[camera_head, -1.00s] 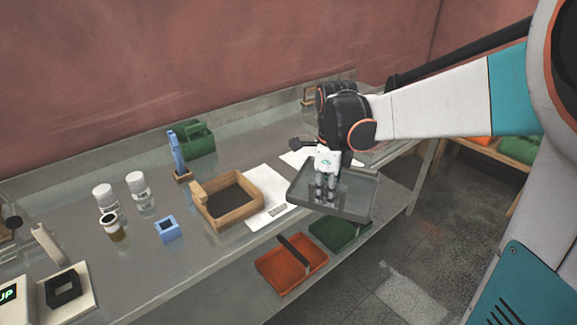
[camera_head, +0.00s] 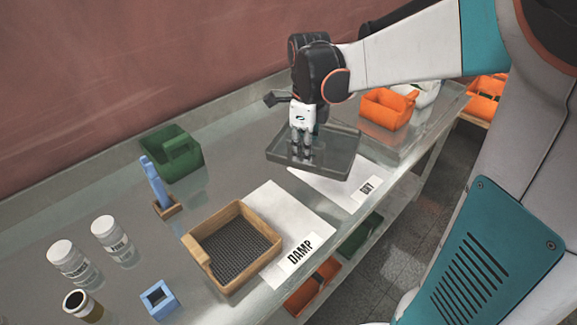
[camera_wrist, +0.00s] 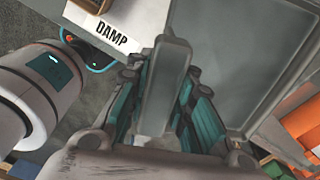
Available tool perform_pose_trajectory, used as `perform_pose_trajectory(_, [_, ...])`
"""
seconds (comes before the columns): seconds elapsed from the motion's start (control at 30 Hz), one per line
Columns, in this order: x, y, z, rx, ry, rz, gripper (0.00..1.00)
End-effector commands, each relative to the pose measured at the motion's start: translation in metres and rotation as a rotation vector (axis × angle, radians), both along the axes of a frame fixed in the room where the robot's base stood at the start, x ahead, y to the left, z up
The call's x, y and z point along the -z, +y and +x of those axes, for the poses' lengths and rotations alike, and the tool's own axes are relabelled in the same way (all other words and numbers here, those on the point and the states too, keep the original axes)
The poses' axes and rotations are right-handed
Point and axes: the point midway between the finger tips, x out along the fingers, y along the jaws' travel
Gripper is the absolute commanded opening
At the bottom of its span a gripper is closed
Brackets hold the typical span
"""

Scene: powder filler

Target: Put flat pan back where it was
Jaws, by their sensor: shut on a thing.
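The flat pan (camera_head: 338,147) is a grey, shallow, square metal tray. My gripper (camera_head: 301,156) points down over its left part, with the fingers closed on it. In the wrist view the fingers stand on both sides of the pan's near wall (camera_wrist: 166,88), and its grey floor (camera_wrist: 232,45) spreads to the right. In the head view the pan overlaps the far part of a white sheet with the "DRY" label (camera_head: 367,188). I cannot tell the gap between the pan and the bench.
A wooden sieve (camera_head: 192,250) stands beside the "DAMP" label (camera_head: 299,250). An orange bin (camera_head: 385,110) is behind right of the pan. A green container (camera_head: 170,153), white jars and a blue block (camera_head: 158,300) are at left. Coloured trays sit on the lower shelf.

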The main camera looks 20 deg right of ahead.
Motion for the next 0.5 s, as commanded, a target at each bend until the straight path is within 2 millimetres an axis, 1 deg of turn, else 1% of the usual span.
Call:
perform_pose_trajectory(0.07, [0.003,0.000,0.000,0.000,0.000,0.000,0.00])
perform_pose_trajectory(0.17, [0.017,0.000,0.000,0.000,0.000,0.000,0.00])
perform_pose_trajectory(0.5, [0.100,0.000,0.000,0.000,0.000,0.000,0.00])
